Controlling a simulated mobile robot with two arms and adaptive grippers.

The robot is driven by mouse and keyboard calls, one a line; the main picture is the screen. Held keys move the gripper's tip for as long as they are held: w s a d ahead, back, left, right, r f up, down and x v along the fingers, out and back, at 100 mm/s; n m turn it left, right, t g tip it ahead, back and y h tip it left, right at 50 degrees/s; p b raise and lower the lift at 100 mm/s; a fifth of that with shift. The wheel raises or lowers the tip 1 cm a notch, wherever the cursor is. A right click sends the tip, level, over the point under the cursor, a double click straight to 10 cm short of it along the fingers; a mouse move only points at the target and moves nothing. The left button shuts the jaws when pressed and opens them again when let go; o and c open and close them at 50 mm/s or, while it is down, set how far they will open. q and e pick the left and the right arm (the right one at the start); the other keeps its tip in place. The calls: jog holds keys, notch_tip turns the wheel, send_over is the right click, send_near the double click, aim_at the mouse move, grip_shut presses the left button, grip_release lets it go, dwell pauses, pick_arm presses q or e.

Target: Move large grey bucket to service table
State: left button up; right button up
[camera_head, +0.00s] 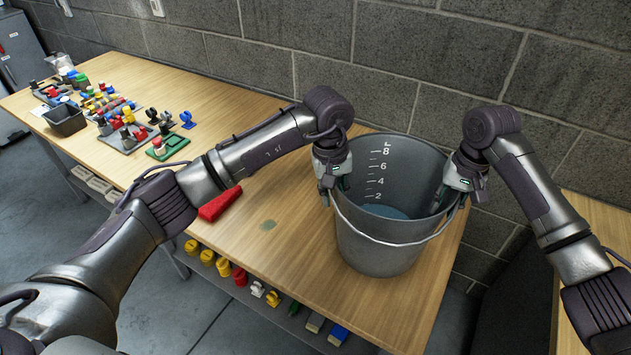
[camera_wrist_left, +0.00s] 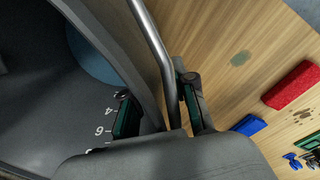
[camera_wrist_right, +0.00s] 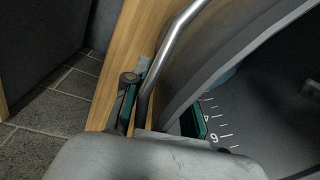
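The large grey bucket (camera_head: 378,246) stands upright on the wooden table, near its right end. White scale marks and a blue patch at the bottom show inside it. Its metal handle hangs down over the near side. My left gripper (camera_head: 334,182) is shut on the left rim, one finger inside and one outside; the left wrist view shows the wall and handle between the fingers (camera_wrist_left: 158,105). My right gripper (camera_head: 452,195) grips the right rim the same way, also seen in the right wrist view (camera_wrist_right: 160,115). The service table cannot be identified with certainty.
The table (camera_head: 290,225) carries a red block (camera_head: 220,204) left of the bucket and many small coloured parts with a dark bin (camera_head: 66,121) farther left. A block wall (camera_head: 390,80) stands behind. Another wooden surface (camera_head: 598,220) lies at right, beyond a gap.

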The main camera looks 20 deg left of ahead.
pick_arm(q)
jog(key=shift+r, duration=0.55)
notch_tip(320, 180, up, 11)
jog(key=shift+s+a, duration=0.25)
jog(key=shift+a, duration=0.2)
pick_arm(e)
notch_tip(320, 180, up, 12)
jog(key=d, duration=0.1)
pick_arm(q)
jog(key=shift+f, duration=0.1)
